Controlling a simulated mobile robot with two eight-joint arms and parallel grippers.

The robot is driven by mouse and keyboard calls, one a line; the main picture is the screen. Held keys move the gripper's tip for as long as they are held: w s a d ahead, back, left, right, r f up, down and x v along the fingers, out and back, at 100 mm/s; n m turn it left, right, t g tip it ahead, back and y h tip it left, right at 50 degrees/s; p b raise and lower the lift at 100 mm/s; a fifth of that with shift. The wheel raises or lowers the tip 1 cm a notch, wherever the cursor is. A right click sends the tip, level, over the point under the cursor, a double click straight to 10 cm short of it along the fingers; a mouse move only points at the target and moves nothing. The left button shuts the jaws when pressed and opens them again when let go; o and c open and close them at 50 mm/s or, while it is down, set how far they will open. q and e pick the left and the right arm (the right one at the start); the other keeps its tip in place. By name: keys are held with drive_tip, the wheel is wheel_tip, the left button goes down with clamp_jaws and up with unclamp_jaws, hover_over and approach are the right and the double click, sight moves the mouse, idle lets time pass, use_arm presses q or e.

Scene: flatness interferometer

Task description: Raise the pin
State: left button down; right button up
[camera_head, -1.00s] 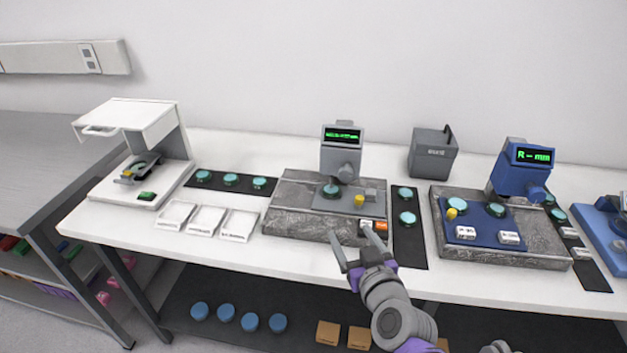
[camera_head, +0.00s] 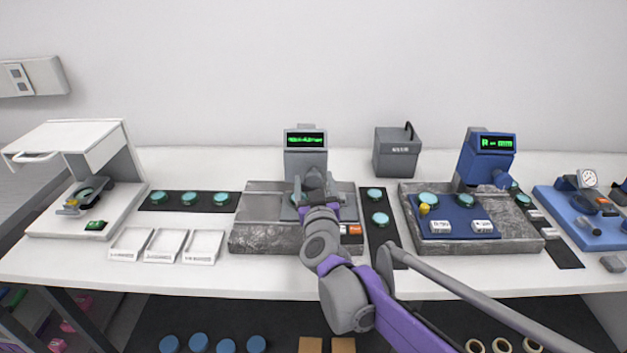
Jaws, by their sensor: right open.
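The grey instrument (camera_head: 305,158) with a green-lit display stands on a speckled stone base (camera_head: 250,215). My right gripper (camera_head: 317,193) is open over the plate of this base, in front of the instrument's head. The gripper and wrist hide most of the plate, including the small yellow knob seen there earlier; no part I can surely call the pin shows. A teal disc on the plate is mostly covered. A white button and an orange button (camera_head: 355,229) show just right of my wrist. My left gripper is out of view.
A white hooded device (camera_head: 80,150) and three white trays (camera_head: 163,246) stand at left. Dark mats with teal discs flank the base. The table's front strip is clear.

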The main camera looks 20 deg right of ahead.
drive_tip(key=shift+w+d, duration=0.1)
drive_tip(key=shift+w, duration=0.5)
clamp_jaws()
